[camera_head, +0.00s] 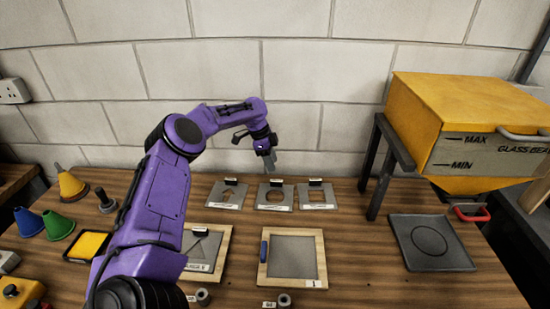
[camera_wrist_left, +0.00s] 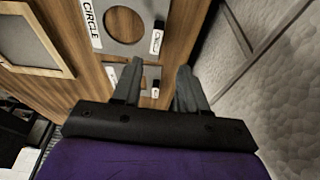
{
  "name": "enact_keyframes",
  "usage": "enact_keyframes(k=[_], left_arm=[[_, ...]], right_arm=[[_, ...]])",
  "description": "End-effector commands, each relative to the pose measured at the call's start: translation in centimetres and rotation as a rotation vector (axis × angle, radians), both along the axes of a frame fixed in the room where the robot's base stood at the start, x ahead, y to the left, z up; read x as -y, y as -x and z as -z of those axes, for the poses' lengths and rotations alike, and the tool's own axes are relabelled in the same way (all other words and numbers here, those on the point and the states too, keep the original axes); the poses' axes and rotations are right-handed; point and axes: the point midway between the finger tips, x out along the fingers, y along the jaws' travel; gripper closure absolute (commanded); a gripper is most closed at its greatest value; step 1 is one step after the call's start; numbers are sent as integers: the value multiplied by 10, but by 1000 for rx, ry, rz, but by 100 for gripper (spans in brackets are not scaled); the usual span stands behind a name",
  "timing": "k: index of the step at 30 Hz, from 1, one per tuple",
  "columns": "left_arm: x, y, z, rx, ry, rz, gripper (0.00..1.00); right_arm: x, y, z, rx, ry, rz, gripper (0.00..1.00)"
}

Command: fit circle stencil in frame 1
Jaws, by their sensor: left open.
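The circle stencil (camera_head: 261,200) is a grey plate with a round hole and a small black-and-white tab at its back edge. It lies flat at the back of the table, in the middle of a row of three stencils. In the left wrist view its plate (camera_wrist_left: 110,45) carries the label CIRCLE. Frame 1 (camera_head: 322,262) is a wooden frame with a grey inner panel, a blue piece on its left side and a label 1. My left gripper (camera_head: 270,163) is open and empty above and behind the stencil row. My right gripper is not in view.
One stencil (camera_head: 215,200) lies left of the circle stencil, another (camera_head: 328,202) right. A second wooden frame (camera_head: 224,240) is partly behind my left arm. A yellow hopper (camera_head: 440,105) on a stand and a dark tray (camera_head: 405,245) are at right. Cones (camera_head: 72,187) stand left.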

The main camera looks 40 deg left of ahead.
Motion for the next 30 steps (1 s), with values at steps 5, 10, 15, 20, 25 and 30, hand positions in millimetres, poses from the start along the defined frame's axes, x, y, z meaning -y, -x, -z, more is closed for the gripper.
enact_keyframes(k=[5,10,15,20,25,30], left_arm=[[0,0,27,1,2,-7,57],[7,-5,52,0,1,-6,57],[14,-11,70,-2,0,-5,57],[18,-14,86,0,0,-4,57],[20,-16,90,0,1,-4,57],[20,-16,89,0,1,-3,57]], right_arm=[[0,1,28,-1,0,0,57],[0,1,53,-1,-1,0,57],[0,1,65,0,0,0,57],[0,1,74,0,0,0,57],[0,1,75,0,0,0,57],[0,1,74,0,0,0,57]])
